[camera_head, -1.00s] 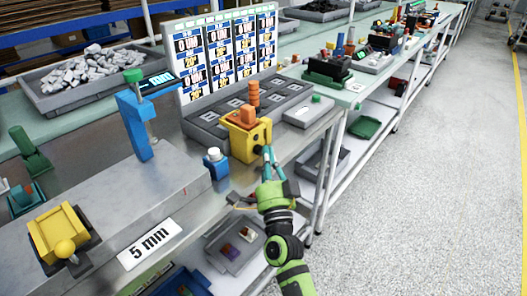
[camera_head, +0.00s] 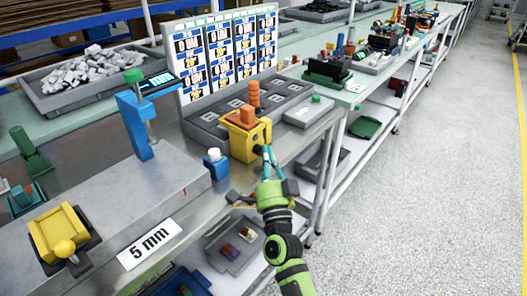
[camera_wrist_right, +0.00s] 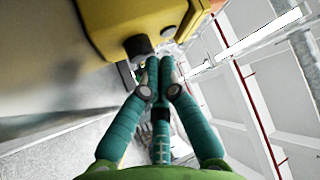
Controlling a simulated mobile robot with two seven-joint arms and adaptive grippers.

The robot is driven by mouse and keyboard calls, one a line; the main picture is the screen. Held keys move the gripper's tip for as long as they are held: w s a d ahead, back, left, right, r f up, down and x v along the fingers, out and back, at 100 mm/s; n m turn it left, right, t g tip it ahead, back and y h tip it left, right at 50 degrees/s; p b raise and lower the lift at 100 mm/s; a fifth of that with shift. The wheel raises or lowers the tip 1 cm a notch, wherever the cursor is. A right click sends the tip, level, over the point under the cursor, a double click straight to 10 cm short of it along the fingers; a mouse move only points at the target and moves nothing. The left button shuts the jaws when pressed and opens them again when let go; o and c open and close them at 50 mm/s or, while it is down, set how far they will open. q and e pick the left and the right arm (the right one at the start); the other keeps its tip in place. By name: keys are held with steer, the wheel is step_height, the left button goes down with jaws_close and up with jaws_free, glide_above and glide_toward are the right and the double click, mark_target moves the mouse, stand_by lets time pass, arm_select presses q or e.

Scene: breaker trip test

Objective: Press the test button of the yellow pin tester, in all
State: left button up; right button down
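My right gripper (camera_head: 267,152) is in front of the tester's right face. Its teal fingers (camera_wrist_right: 159,66) are together with nothing visible between them, their tips close to the stub; I cannot tell whether they touch. My left gripper is out of view.
A blue block with a white top (camera_head: 215,163) stands left of the tester. A grey box with a green button (camera_head: 304,112) is to the right. Behind are dark grey trays (camera_head: 208,125) and a label board (camera_head: 228,60). The aisle floor (camera_head: 420,210) is clear.

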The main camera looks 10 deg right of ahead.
steer(key=shift+s+f, duration=0.15)
steer(key=shift+f, duration=0.55)
steer(key=shift+s+d+f, duration=0.15)
steer(key=shift+s, duration=0.15)
steer(key=s+d, duration=0.1)
steer(key=s+d+p, duration=0.2)
steer(key=shift+s+d+r, duration=0.2)
steer(key=shift+s+r, duration=0.05)
steer(key=shift+s, duration=0.1)
